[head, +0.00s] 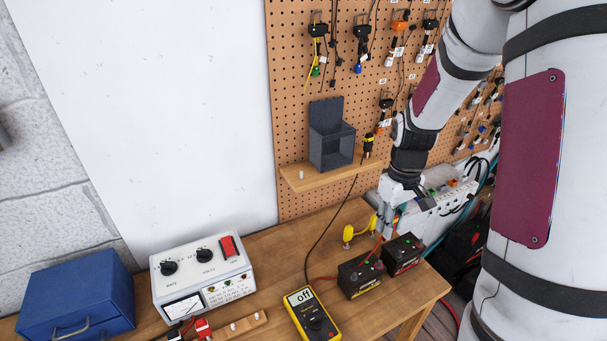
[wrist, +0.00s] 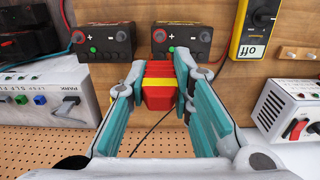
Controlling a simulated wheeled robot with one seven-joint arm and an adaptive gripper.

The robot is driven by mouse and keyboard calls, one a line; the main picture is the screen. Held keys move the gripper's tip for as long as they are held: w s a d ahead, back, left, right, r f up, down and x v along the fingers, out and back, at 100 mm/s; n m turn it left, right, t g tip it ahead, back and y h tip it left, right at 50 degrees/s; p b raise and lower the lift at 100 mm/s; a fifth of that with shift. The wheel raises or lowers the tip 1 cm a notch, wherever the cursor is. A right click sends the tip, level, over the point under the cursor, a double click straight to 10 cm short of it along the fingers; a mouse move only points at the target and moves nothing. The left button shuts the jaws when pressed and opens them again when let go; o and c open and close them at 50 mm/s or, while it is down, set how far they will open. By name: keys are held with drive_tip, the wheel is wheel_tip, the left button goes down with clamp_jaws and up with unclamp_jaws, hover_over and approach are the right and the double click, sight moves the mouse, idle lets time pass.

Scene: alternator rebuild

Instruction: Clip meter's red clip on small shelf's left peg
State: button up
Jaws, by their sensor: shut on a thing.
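My gripper (head: 384,226) is shut on the meter's red clip (wrist: 160,88), which has a yellow band and sits between the teal fingers in the wrist view. In the head view the gripper hangs above the bench near two black batteries, and the clip is mostly hidden. The yellow meter (head: 312,316) reads "off" and lies at the bench front; it also shows in the wrist view (wrist: 254,25). The small wooden shelf (head: 318,181) is on the pegboard, left of my gripper. Its pale left peg (head: 301,174) is bare. A black clip with a yellow band (head: 368,144) stands at its right end.
A grey open box (head: 331,148) stands on the shelf. The batteries (head: 360,278) (head: 403,254) and a yellow object (head: 359,231) are below my gripper. A white charger (head: 202,277) and blue box (head: 77,294) are left. A dark lead runs from meter to shelf.

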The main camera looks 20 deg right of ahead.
wheel_tip(320, 180, up, 13)
drive_tip(key=w+a+f+b, duration=0.1)
drive_tip(key=w+a+b, duration=0.2)
drive_tip(key=w+a, duration=0.2)
drive_tip(key=w+a+f+b, duration=0.1)
drive_tip(key=w+a+b, duration=0.3)
drive_tip(key=w, duration=0.6)
drive_tip(key=w+a+f+b, duration=0.2)
drive_tip(key=w+a+b, duration=0.2)
drive_tip(key=w+a, duration=0.2)
drive_tip(key=shift+w, duration=1.25)
drive_tip(key=shift+f, duration=0.55)
drive_tip(key=shift+f, duration=0.1)
drive_tip(key=shift+f+b, duration=0.3)
drive_tip(key=shift+f, duration=0.75)
drive_tip(key=o, duration=0.9)
